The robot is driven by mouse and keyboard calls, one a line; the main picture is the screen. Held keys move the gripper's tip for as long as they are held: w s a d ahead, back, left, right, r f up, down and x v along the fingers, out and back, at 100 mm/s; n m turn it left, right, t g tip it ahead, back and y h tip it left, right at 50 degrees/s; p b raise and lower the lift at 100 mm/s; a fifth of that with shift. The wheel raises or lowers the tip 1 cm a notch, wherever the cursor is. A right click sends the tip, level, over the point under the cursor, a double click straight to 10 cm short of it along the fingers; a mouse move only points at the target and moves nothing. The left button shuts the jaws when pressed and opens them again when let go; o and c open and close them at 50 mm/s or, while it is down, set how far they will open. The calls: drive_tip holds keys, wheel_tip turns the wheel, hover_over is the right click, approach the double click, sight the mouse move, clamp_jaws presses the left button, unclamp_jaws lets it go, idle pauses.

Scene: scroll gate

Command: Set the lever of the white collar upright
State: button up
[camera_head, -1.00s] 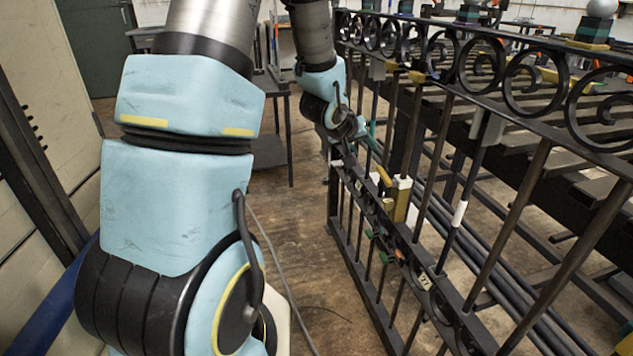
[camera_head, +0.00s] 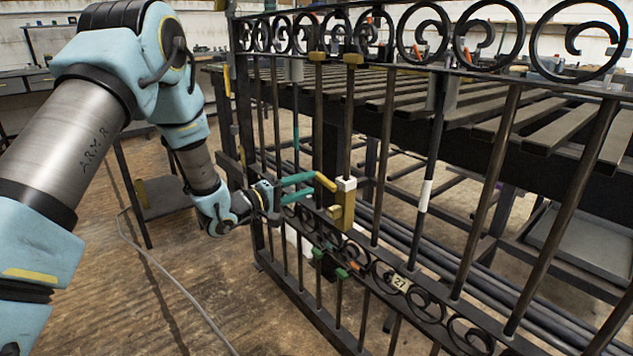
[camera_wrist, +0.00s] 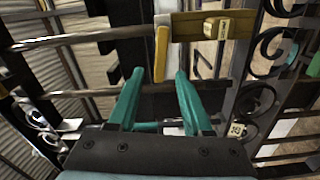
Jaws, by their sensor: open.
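The white collar (camera_head: 346,184) sits around a dark upright bar of the gate, just above a yellow block (camera_head: 343,210). Its yellow lever (camera_head: 325,181) sticks out sideways from the collar toward my gripper, not upright along the bar. My gripper (camera_head: 312,184) is open, with its teal fingers pointing at the lever from the left. In the wrist view, the lever (camera_wrist: 162,55) reaches down between the two open fingertips (camera_wrist: 160,74), apparently with gaps on both sides. The collar (camera_wrist: 163,19) shows at the lever's far end, beside the yellow block (camera_wrist: 205,26).
Black gate bars and scrolls (camera_head: 395,280) surround the collar closely. Another bar carries a plain white band (camera_head: 425,196). A slatted table (camera_head: 480,110) stands behind the gate. Open floor (camera_head: 170,290) lies left of the gate, with a cable across it.

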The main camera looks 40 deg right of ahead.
sight(320, 180)
drive_tip(key=d, duration=0.5)
drive_tip(key=shift+s+d, duration=0.25)
drive_tip(key=shift+d, duration=0.05)
drive_tip(key=shift+c, duration=0.3)
clamp_jaws()
idle(0.8)
